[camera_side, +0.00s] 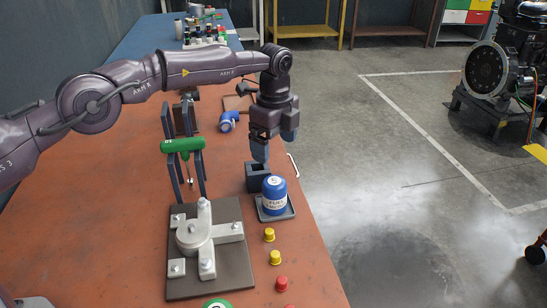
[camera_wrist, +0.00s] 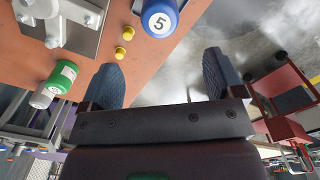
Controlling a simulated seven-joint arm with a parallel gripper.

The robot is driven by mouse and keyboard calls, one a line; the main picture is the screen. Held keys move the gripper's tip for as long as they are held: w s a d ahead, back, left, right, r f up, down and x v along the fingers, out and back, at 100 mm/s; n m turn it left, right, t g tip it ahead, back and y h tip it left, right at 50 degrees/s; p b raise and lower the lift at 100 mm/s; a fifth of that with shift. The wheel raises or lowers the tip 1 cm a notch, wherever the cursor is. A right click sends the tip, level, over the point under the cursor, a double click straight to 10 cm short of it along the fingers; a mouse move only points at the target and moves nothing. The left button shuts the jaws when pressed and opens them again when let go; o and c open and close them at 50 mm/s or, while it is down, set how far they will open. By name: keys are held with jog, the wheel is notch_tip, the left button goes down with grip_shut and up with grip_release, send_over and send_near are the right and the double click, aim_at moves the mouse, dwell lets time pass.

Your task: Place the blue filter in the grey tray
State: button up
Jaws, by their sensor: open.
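The blue filter (camera_side: 274,189), a cylinder with a white label, stands upright on a small flat grey tray (camera_side: 289,214) near the right edge of the orange bench. In the wrist view a blue cylinder end marked 5 (camera_wrist: 160,17) shows at the top, apparently the same filter. My gripper (camera_side: 261,154) points down just behind and above the filter and does not touch it. In the wrist view my gripper (camera_wrist: 162,80) has its fingers wide apart with nothing between them.
A dark box (camera_side: 257,177) stands right behind the filter, below my fingers. A dark plate with a grey metal part (camera_side: 207,243) lies to the left. Yellow caps (camera_side: 269,235) and a red cap (camera_side: 281,283) lie in front. A green-handled tool (camera_side: 183,145) rests in a rack.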

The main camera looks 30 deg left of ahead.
jog(key=shift+r, duration=0.4)
jog(key=s+a+r+n+t, duration=0.1)
jog(key=s+a+r+n, duration=0.3)
jog(key=s+r, duration=0.5)
jog(key=s+a+r+n+t, duration=0.2)
jog(key=s+a+r+n, duration=0.2)
jog(key=r, duration=0.8)
jog(key=s+a+f+n+t, duration=0.1)
jog(key=s+a+n, duration=0.1)
jog(key=s, duration=0.6)
jog(key=s+a+f+n, duration=0.1)
jog(key=s+a+n, duration=0.2)
jog(key=s+n, duration=0.2)
jog(key=s+a+f+n+t, duration=0.1)
jog(key=s+a+n, duration=0.1)
jog(key=s, duration=0.9)
jog(key=shift+s+a+f+n+t, duration=0.25)
jog(key=shift+s+f+n+t, duration=0.1)
jog(key=shift+n, duration=0.55)
